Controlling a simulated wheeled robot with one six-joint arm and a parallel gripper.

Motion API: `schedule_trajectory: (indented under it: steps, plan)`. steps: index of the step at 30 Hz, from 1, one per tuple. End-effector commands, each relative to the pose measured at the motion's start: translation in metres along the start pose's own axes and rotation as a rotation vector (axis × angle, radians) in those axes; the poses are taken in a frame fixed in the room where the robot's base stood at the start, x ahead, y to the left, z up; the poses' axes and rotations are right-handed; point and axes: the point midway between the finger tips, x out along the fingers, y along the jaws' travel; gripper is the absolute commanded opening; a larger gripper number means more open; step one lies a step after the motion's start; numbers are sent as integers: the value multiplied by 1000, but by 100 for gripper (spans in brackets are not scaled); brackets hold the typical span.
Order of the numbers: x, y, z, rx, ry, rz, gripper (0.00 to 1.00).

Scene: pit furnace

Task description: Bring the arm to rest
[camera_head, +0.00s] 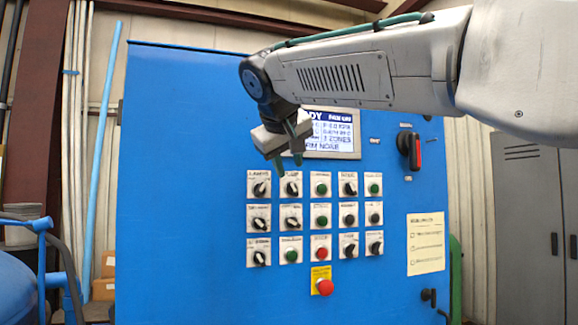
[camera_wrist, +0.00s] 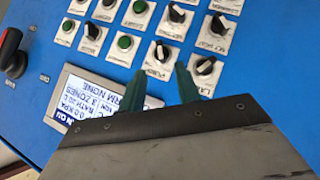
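My arm reaches in from the upper right of the head view and bends down at the wrist. My gripper (camera_head: 289,164) hangs in front of the blue control cabinet (camera_head: 185,180), just above the upper row of knobs and buttons. Its two green fingers are apart with nothing between them; they also show in the wrist view (camera_wrist: 159,76). The gripper partly covers the left side of the display screen (camera_head: 335,142), which also shows upside down in the wrist view (camera_wrist: 85,112). Whether the fingertips touch the panel cannot be told.
Several knobs and buttons fill the panel below, with a red emergency button (camera_head: 325,287) at the bottom. A red-and-black rotary switch (camera_head: 411,149) is at right, above a paper sheet (camera_head: 426,244). Grey lockers (camera_head: 530,230) stand right; blue equipment (camera_head: 25,285) stands left.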

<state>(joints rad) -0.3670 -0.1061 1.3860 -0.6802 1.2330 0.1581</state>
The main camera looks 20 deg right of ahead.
Motion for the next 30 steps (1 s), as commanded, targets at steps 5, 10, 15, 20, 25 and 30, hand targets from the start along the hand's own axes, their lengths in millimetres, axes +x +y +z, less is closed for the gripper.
schedule_trajectory:
  steps: [5, 10, 15, 20, 25, 30]
  plan:
    - [0, 0, 0, 0, 0, 0, 33]
    - [2, -5, 2, -14, -6, -15, 33]
    - [29, -45, 43, -68, -103, -105, 33]
    - [50, -78, 146, -84, -270, -238, 33]
    - [54, -103, 273, -34, -444, -367, 33]
    - [45, -130, 397, 66, -592, -472, 33]
